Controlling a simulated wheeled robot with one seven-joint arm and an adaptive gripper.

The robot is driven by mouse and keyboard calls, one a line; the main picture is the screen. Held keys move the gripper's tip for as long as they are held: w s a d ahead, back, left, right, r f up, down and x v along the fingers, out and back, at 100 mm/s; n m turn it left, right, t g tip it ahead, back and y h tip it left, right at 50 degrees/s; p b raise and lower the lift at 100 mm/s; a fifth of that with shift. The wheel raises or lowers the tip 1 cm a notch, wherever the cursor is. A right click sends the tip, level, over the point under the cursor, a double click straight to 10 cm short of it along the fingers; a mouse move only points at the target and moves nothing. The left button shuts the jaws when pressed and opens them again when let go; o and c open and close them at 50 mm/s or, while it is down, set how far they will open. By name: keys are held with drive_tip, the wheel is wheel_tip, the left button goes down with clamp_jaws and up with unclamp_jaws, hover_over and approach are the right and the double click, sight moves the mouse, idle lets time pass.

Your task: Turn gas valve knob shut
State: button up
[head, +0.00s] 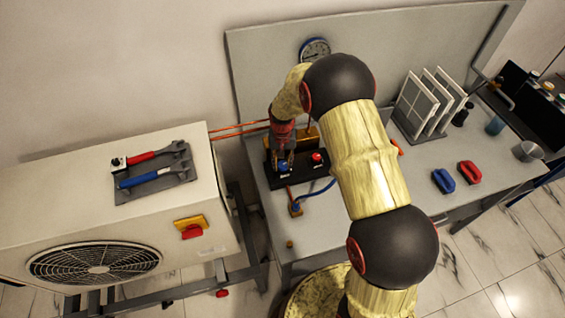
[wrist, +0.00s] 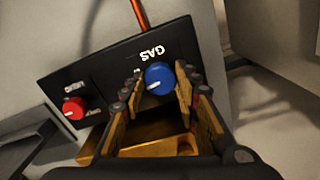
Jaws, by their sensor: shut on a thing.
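A blue knob (wrist: 160,77) with a white pointer mark sits on a black panel (wrist: 88,75), close to white letters reading GAS. My gripper (wrist: 161,88) has one finger on each side of the blue knob and is shut on it. In the head view, my gripper (head: 283,157) reaches down over the panel, and part of the blue knob (head: 284,168) shows. A red knob (wrist: 74,108) with a white mark is on the same panel, apart from my gripper; it also shows in the head view (head: 317,157).
A copper pipe (wrist: 141,14) meets the panel's edge. A white outdoor unit (head: 60,220) with tools on top stands left. Blue (head: 443,181) and red (head: 469,172) handled blocks and a plate rack (head: 422,130) are right.

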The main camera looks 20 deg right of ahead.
sight(282, 164)
drive_tip(key=shift+m, duration=0.8)
drive_tip(key=o, duration=1.1)
drive_tip(key=shift+c, duration=0.2)
drive_tip(key=shift+o, duration=0.5)
wheel_tip(282, 164, up, 12)
